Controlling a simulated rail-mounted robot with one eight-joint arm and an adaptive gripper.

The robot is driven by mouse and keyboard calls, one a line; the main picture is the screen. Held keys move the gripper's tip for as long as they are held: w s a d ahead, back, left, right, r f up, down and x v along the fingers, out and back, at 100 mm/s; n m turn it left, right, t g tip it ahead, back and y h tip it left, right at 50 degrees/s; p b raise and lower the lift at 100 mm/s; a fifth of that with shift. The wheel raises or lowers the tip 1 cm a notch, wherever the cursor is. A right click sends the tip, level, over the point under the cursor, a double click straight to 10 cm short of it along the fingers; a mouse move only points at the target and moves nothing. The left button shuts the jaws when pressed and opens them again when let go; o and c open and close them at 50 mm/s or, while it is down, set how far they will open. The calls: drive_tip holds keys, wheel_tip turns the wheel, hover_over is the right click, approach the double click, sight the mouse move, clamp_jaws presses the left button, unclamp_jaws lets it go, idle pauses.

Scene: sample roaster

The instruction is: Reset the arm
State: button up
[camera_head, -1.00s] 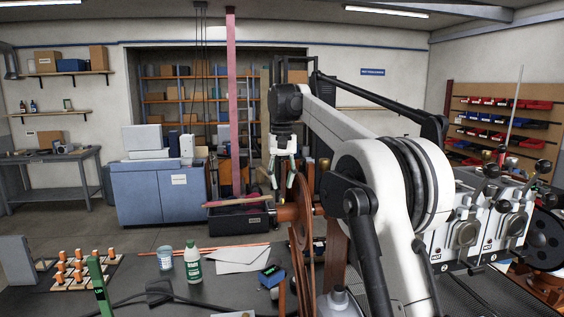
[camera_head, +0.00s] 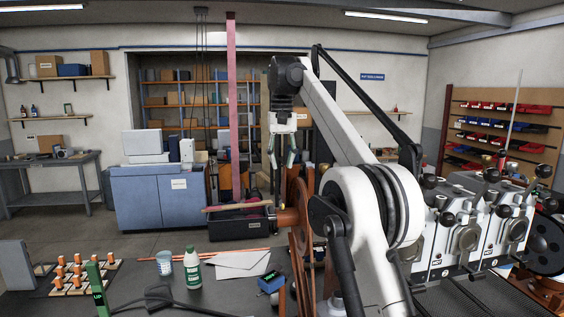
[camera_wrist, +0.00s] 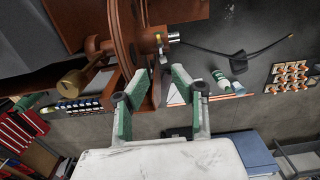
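My white arm (camera_head: 345,130) reaches up and bends over at a black wrist joint. My gripper (camera_head: 281,166) hangs below it, fingers pointing down, in front of the back shelving. In the wrist view my gripper (camera_wrist: 160,76) shows two fingers with green pads, spread apart with nothing between them. The reddish-brown wheel (camera_wrist: 122,35) lies beyond the fingertips in that view. In the head view the same wheel (camera_head: 299,215) stands below and slightly right of the gripper, apart from it.
A white envelope (camera_head: 240,263), green-white bottle (camera_head: 192,270), cup (camera_head: 164,263) and small blue device (camera_head: 271,281) lie on the dark bench. An orange-pegged board (camera_head: 78,275) is at left. The white machine (camera_head: 468,230) with levers stands right. Air around the gripper looks clear.

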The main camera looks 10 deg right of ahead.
drive_tip(key=s+f+t+b, duration=0.2)
drive_tip(key=s+f+b, duration=0.2)
drive_tip(key=s, duration=0.7)
drive_tip(key=s+f+t+b, duration=0.25)
drive_tip(key=s+f, duration=0.25)
drive_tip(key=s, duration=0.6)
drive_tip(key=s+f+t+b, duration=0.2)
drive_tip(key=s+f+b, duration=0.4)
drive_tip(key=s+f, duration=1.7)
wheel_tip(320, 180, down, 3)
drive_tip(key=shift+f+n+t, duration=0.2)
drive_tip(key=shift+n+t, duration=0.1)
drive_tip(key=shift+t, duration=0.05)
drive_tip(key=shift+s+r, duration=0.1)
drive_tip(key=shift+r, duration=0.05)
wheel_tip(320, 180, up, 19)
drive_tip(key=p, duration=1.9)
